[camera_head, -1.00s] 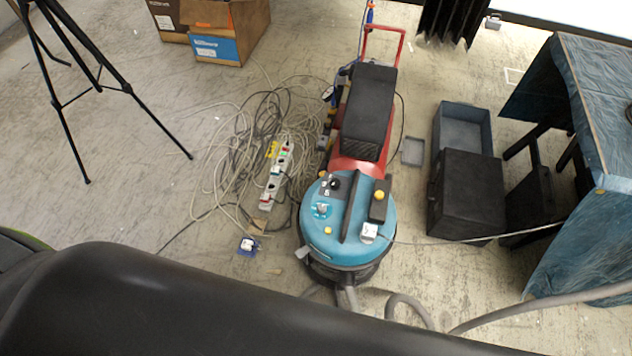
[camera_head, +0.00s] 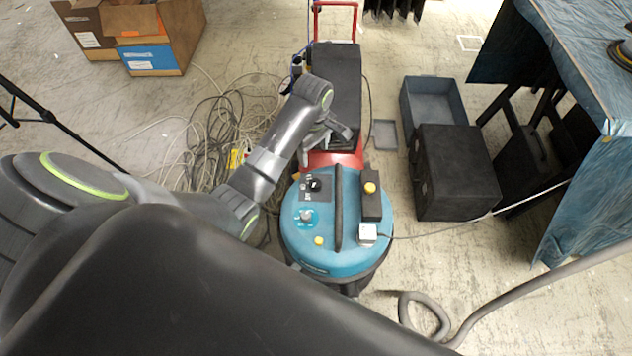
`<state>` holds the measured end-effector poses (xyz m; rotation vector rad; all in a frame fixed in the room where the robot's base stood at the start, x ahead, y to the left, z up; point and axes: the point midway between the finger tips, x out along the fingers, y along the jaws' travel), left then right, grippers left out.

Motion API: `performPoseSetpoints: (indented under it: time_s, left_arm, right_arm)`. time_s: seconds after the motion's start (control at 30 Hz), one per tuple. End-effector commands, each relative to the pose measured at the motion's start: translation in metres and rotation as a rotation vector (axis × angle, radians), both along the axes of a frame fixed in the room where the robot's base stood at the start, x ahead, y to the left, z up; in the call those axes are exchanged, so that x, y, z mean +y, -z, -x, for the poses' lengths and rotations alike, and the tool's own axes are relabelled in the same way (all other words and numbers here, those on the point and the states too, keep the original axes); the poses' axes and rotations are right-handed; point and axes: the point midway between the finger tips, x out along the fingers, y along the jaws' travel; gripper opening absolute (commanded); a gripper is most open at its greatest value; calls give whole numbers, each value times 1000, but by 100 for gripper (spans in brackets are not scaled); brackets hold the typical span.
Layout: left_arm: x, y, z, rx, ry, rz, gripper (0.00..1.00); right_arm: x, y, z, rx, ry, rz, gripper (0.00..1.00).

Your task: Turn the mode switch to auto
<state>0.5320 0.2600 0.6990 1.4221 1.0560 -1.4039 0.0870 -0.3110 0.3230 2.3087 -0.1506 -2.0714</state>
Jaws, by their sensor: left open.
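The blue round-topped vacuum machine (camera_head: 322,253) stands on the floor near the middle of the view. A black rotary knob (camera_head: 314,184) with small white markings around it sits on the left rear of its lid; I take it to be the mode switch. The markings are too small to read. My left arm comes in from the left, and my left gripper (camera_head: 333,132) is open above the rear edge of the machine, beyond the knob and apart from it. My right gripper is out of view.
The lid also carries a yellow button (camera_head: 370,188) on a black block, a raised black handle (camera_head: 338,208) and a white socket box (camera_head: 367,234). Tangled cables (camera_head: 222,130) lie left. A black case (camera_head: 455,172) and a blue-covered table (camera_head: 580,60) stand right.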

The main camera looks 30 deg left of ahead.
Motion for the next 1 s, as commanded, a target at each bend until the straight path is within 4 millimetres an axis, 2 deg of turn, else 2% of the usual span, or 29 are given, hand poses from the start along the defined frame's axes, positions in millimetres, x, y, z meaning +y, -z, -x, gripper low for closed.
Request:
performPoseSetpoints:
  time_s: [0.13, 0.27, 0.8, 1.0]
  left_arm:
    - [-2, -9, -7, 13, -49, 1, 58]
    - [-3, 5, -7, 17, -55, 2, 58]
    - [-3, 121, -6, 15, -53, 0, 58]
    - [-3, 150, -7, 13, -51, 0, 58]
  right_arm:
    - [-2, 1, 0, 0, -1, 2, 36]
    - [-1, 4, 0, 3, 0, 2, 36]
    - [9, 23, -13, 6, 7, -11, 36]
    - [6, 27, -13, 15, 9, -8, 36]
